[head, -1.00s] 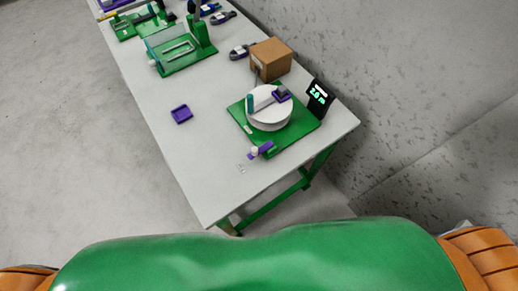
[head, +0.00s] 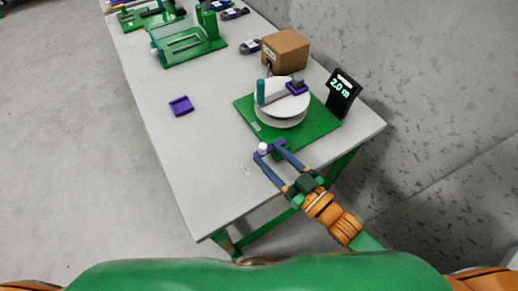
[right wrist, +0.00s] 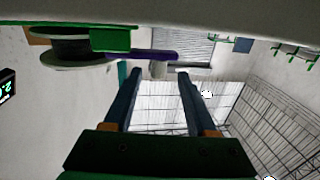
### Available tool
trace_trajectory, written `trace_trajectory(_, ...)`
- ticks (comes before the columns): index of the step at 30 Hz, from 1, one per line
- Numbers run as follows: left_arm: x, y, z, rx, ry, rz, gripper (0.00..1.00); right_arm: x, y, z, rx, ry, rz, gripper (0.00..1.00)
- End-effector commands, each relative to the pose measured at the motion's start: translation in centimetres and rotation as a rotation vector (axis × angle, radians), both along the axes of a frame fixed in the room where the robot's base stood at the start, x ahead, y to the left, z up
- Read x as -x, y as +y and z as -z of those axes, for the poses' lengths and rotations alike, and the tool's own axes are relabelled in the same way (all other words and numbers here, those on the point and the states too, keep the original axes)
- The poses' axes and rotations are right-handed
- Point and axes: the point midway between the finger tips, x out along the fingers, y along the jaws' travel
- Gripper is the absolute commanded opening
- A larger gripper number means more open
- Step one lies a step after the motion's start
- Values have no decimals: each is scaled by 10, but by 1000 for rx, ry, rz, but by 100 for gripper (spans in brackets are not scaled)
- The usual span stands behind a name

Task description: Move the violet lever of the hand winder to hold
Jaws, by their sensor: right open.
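The hand winder has a white reel (head: 282,113) on a green base plate (head: 318,126), with a crank bar and a teal handle (head: 261,92) on top. Its violet lever (head: 275,147) with a white knob (head: 263,148) is at the front edge of the plate. My right gripper (head: 268,151) is open, its two blue fingers pointing at the lever. In the right wrist view the violet lever (right wrist: 140,54) and white knob (right wrist: 158,68) show at the gap between the open fingertips (right wrist: 159,73). I cannot tell whether they touch. My left gripper is out of view.
A black display (head: 342,93) reading 2.0 m stands right of the reel. A cardboard box (head: 286,50) is behind it. A small violet tray (head: 181,106) lies left on the grey table (head: 205,140), with clear surface around it. A green fixture (head: 188,45) stands farther back.

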Motion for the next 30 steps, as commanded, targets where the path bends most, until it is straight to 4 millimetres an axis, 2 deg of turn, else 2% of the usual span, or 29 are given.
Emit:
trace_trajectory(3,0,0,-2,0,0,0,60,-18,14,-2,-1,-1,1,57)
trace_trajectory(6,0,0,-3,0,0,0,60,-26,21,-1,0,0,0,57)
trace_trajectory(14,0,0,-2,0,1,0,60,-29,24,0,3,3,-1,57)
trace_trajectory(17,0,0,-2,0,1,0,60,-29,23,0,3,3,0,33)
trace_trajectory(18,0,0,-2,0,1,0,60,-29,23,0,3,3,0,22)
trace_trajectory(21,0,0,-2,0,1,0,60,-28,23,0,3,3,0,0)
trace_trajectory(30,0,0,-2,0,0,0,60,-28,23,0,4,3,0,0)
